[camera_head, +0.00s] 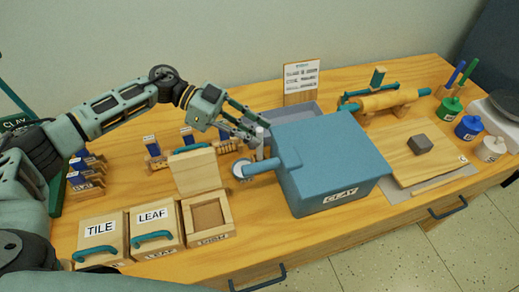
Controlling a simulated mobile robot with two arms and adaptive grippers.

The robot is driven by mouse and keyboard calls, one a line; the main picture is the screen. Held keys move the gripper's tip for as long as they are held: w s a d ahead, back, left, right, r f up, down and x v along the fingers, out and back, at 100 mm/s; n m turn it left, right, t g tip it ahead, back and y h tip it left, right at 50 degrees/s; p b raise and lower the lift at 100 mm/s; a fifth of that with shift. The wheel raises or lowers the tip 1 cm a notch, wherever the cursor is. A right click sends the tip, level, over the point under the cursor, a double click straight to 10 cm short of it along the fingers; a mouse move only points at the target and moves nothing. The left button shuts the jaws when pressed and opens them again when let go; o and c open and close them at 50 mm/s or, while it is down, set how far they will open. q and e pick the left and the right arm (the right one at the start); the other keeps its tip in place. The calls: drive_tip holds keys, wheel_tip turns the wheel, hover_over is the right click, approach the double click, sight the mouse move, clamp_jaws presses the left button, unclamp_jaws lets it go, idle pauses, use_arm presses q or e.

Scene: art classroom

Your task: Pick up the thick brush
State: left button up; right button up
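My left gripper (254,130) reaches in from the left and hangs above the middle of the table, just left of the blue clay bin. I cannot make out a brush there for sure. Slim upright handles, one blue (457,72) and one green (469,71), stand at the far right by a green-lidded jar; I cannot tell which, if any, is the thick brush. My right gripper is out of view.
The blue clay bin (335,165) is a large obstacle right of the gripper. A grey tray (290,113) and a sign (301,80) stand behind. TILE (100,236) and LEAF (153,232) boxes lie front left. A rolling pin (386,101) and board (405,160) are right.

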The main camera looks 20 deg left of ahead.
use_arm(q)
drive_tip(key=shift+x, duration=1.05)
clamp_jaws()
drive_tip(key=shift+r, duration=0.15)
